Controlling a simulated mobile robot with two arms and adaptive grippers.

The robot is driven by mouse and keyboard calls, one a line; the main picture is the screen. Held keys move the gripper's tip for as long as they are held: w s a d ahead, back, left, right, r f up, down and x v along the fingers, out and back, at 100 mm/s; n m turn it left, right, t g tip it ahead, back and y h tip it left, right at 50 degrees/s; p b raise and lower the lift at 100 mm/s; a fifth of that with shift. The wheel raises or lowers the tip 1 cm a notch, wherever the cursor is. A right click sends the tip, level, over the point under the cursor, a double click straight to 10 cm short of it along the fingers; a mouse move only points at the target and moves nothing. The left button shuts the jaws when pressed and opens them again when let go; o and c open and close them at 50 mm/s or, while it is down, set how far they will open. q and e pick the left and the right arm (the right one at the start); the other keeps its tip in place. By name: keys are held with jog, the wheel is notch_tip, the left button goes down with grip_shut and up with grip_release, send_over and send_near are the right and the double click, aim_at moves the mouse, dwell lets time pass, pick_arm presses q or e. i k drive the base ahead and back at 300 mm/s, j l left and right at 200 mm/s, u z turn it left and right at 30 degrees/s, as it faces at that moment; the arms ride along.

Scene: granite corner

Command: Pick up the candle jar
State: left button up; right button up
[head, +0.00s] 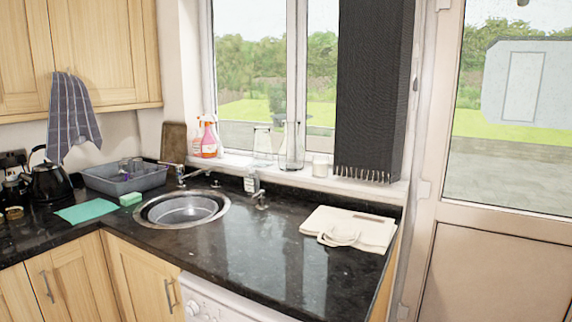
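A small whitish jar (320,166), which looks like the candle jar, stands upright on the white windowsill (282,177) behind the counter. It is just right of two clear glass vessels and left of the dark hanging towel. It is small in view, so its contents cannot be made out. Neither of my grippers is in view.
Glass vessels (291,147) stand close left of the jar; a dark fringed towel (372,90) hangs close right. Below are a folded cream cloth bag (350,229), a soap bottle (251,181) and a round sink (182,208). The black countertop (262,240) is clear at centre.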

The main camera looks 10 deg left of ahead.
aim_at(320, 162)
jog(key=i+l+u, duration=0.25)
jog(key=i+l, duration=0.25)
jog(key=l, duration=0.2)
jog(key=i+l+u, duration=0.15)
jog(key=l, duration=0.25)
jog(key=i+l+u, duration=0.1)
jog(key=i+l, duration=0.2)
jog(key=i+l+u, duration=0.15)
jog(key=l, duration=0.4)
jog(key=i+j, duration=0.05)
